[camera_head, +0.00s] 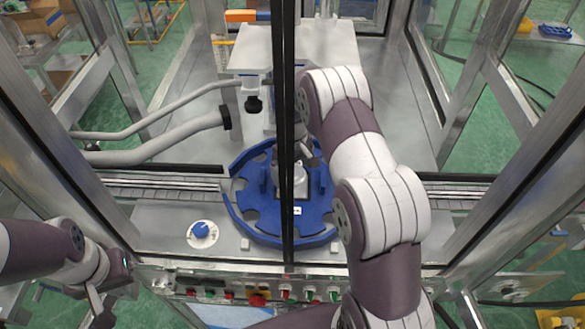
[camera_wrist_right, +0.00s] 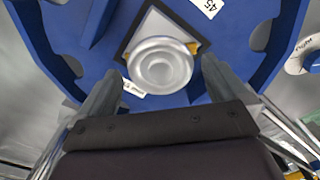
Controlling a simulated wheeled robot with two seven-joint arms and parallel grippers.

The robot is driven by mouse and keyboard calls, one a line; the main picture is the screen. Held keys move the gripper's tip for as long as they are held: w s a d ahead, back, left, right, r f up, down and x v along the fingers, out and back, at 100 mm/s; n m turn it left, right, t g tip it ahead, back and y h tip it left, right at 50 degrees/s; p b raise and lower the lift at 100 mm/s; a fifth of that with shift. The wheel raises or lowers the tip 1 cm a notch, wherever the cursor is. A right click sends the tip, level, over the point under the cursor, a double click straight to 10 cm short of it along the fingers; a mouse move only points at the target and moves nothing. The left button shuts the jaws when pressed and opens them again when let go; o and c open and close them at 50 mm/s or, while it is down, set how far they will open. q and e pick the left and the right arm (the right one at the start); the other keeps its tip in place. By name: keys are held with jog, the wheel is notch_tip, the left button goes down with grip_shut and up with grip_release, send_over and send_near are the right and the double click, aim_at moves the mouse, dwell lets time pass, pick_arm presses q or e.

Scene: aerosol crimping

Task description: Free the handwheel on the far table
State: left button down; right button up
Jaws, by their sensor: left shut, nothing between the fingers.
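I cannot make out a handwheel for certain in either view. A blue notched star wheel (camera_head: 262,222) lies on the machine deck, with a silver round-topped piece at its middle (camera_head: 290,182). In the right wrist view this silver piece (camera_wrist_right: 160,66) sits on the blue wheel (camera_wrist_right: 100,55), between and just beyond the fingertips. My right gripper (camera_wrist_right: 160,85) is open above it, its fingers spread apart; in the head view a black upright and my right arm partly hide it. My left gripper (camera_head: 98,302) is shut and empty at the lower left, outside the machine frame.
A blue knob on a white disc (camera_head: 201,232) is left of the wheel. A control panel with several buttons (camera_head: 257,298) runs along the front. Grey bent pipes (camera_head: 160,140) reach in from the left. A grey plate (camera_head: 325,45) stands behind. Metal frame posts flank the machine.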

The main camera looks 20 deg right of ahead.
aim_at(292, 172)
notch_tip(292, 172, up, 6)
jog(key=b, duration=0.2)
jog(key=shift+w+f+b, duration=0.1)
jog(key=shift+f+b, duration=0.05)
jog(key=shift+b, duration=0.15)
notch_tip(292, 172, up, 7)
jog(key=p, duration=0.3)
